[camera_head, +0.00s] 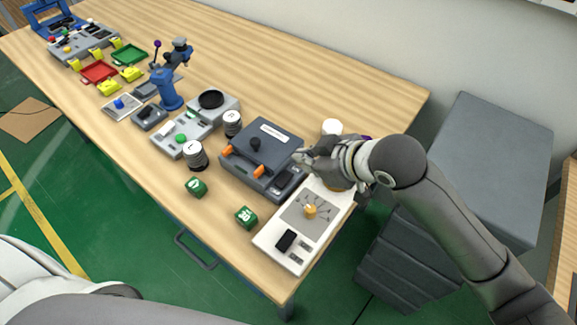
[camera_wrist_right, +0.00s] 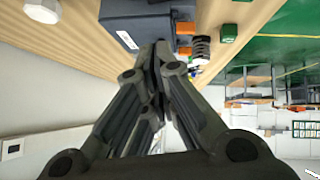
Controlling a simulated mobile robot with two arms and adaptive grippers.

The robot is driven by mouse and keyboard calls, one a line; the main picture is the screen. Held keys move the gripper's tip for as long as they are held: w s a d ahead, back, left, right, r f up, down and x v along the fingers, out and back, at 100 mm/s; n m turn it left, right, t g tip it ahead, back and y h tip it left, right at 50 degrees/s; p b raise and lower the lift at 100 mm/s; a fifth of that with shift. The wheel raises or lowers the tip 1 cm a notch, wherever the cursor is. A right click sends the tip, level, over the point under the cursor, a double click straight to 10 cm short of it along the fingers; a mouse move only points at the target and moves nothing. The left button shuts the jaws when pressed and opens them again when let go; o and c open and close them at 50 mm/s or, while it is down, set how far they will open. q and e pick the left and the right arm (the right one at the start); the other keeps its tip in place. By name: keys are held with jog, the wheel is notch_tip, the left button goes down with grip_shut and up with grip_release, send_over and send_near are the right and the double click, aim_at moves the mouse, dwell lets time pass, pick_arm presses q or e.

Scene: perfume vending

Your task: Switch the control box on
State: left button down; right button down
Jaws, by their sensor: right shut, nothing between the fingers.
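I cannot tell for sure which is the control box. My right gripper (camera_head: 303,156) is shut and empty at the grey box's right edge; contact is unclear. In the wrist view its fingertips (camera_wrist_right: 157,48) overlap the grey box (camera_wrist_right: 130,27). My left gripper is not in view.
A white round thing (camera_head: 331,127) is behind the right gripper. A grey cabinet (camera_head: 490,150) stands right of the table. Free tabletop lies along the back (camera_head: 330,85).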

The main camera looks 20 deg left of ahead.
jog(key=p, duration=0.1)
send_over(284, 179)
jog(key=f, duration=0.6)
jog(key=shift+s+d+f, duration=0.15)
jog(key=shift+s+d, duration=0.1)
jog(key=f, duration=0.1)
jog(key=w+f+p, duration=0.1)
jog(key=f, duration=0.1)
jog(key=shift+f, duration=0.7)
jog(key=shift+w+d, duration=0.1)
